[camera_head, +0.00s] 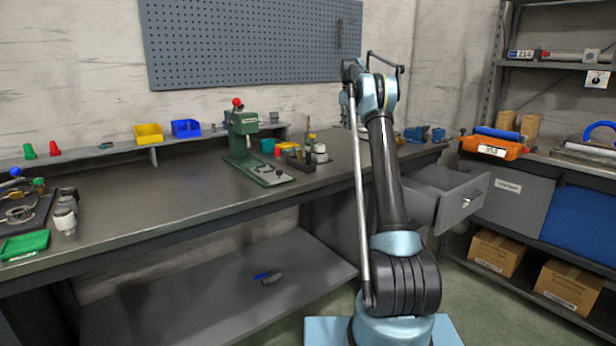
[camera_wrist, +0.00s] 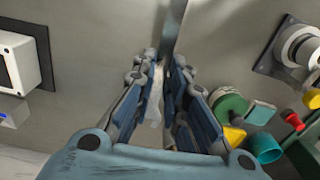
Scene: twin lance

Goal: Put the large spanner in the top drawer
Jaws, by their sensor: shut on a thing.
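In the wrist view my gripper (camera_wrist: 167,68) is shut on a long grey metal piece (camera_wrist: 173,28), which looks like the large spanner. It runs from between the fingertips up past the top edge of the picture, so its far end is out of sight. In the head view my arm hides the gripper and the held piece. The top drawer (camera_head: 459,203) stands pulled out under the right end of the bench, right of my arm. Its inside is only partly visible.
The bench (camera_head: 150,190) carries a green press (camera_head: 245,145), with small coloured parts beside it. A yellow bin (camera_head: 148,134) and a blue bin (camera_head: 186,128) stand at the back. Shelves with an orange case (camera_head: 492,146) and cardboard boxes (camera_head: 497,252) are at the right. The bench middle is clear.

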